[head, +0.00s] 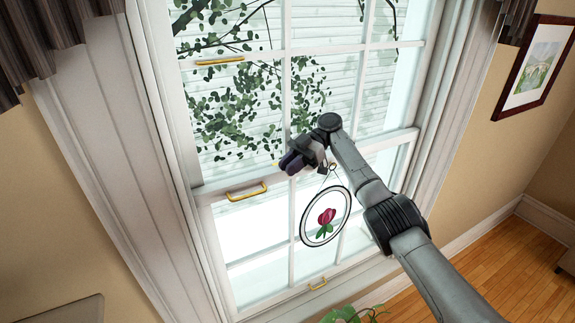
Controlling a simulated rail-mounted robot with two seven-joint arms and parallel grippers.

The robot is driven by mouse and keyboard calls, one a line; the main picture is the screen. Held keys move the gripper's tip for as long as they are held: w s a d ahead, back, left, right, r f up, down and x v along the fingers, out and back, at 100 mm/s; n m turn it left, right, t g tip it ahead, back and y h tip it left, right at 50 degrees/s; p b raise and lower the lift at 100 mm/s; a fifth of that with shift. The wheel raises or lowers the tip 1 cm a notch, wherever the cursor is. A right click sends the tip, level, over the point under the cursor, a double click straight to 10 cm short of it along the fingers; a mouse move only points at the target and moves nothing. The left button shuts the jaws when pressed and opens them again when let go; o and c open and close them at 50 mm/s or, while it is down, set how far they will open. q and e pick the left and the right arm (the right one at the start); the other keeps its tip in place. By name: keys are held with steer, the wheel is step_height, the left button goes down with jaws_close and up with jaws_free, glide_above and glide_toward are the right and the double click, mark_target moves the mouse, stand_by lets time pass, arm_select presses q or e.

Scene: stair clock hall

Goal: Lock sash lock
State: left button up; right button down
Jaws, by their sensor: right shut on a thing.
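The sash window has a white meeting rail (222,187) between its upper and lower sashes. My right gripper (289,163) reaches in from the right to the middle of this rail. Its dark fingers are shut on the sash lock, which they hide almost entirely. Only a small yellow bit (276,165) shows at the fingertips, so I cannot tell which way the lock's lever points. My left gripper is not in view.
A round rose ornament (325,216) hangs just below my right gripper. A plant (352,314) stands at the bottom. A framed picture (536,64) hangs on the right wall.

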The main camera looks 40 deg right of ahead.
stand_by(0.4)
steer(key=c, duration=1.5)
jaws_free()
steer(key=shift+o, duration=0.9)
steer(key=shift+d, duration=0.1)
step_height(320, 180, up, 4)
steer(key=shift+s+r, duration=0.15)
steer(key=shift+r, duration=0.1)
steer(key=s+d+r, duration=0.2)
steer(key=s+r, duration=0.1)
steer(key=s, duration=0.2)
steer(key=s+d+r+b, duration=0.1)
steer(key=s+d+r, duration=0.1)
steer(key=s, duration=0.3)
steer(key=shift+s+d+r, duration=0.3)
steer(key=shift+r, duration=0.45)
